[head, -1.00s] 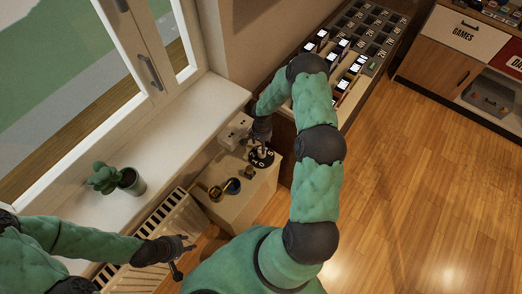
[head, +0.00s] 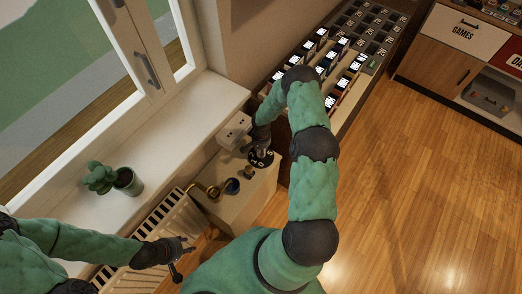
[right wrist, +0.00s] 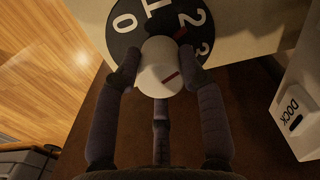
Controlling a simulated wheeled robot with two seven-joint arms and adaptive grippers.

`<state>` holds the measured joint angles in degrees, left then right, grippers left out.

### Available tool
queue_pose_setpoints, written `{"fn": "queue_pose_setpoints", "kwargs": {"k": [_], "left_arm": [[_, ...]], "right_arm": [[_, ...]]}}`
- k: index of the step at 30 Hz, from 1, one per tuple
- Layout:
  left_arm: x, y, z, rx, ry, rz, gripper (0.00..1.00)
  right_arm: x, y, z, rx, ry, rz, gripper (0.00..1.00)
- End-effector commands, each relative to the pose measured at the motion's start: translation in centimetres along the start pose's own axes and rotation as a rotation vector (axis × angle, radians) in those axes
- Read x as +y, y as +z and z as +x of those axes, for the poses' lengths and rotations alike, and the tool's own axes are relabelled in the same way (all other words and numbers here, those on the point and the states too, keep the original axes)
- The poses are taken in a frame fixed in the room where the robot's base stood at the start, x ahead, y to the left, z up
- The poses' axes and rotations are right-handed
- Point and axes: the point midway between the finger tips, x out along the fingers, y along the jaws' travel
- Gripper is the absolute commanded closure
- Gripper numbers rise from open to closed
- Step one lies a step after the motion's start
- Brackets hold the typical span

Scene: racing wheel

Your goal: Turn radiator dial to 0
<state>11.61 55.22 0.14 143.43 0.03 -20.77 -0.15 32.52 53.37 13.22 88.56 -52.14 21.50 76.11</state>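The radiator dial (head: 262,158) is a black disc with white numbers on the corner of the pale cabinet beside the radiator. In the right wrist view its white knob (right wrist: 158,68) carries a red line, and 0, 1, 2 and 3 show on the disc (right wrist: 124,24). My right gripper (right wrist: 160,66) has fingers closed in around the knob's two sides, with a third finger below it; the exact contact is hard to see. In the head view my right gripper (head: 261,143) partly covers the dial. My left gripper (head: 183,260) is open and empty above the radiator.
The white radiator (head: 150,230) runs under the sill, where a potted plant (head: 128,180) stands. A blue-topped round item (head: 232,186) and brass parts (head: 207,191) lie near the dial. A white box (head: 234,130) is behind it. The wooden floor at right is clear.

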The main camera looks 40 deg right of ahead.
Motion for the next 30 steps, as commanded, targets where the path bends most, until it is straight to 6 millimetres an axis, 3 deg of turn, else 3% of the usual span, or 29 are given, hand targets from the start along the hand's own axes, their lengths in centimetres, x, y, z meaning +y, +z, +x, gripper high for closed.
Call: {"fn": "queue_pose_setpoints", "kwargs": {"k": [30], "left_arm": [[-0.15,-0.01,0.42,0.0,0.0,0.0,0.6]], "right_arm": [[0.03,0.67,0.31,-0.011,0.003,-0.073,0.92]]}}
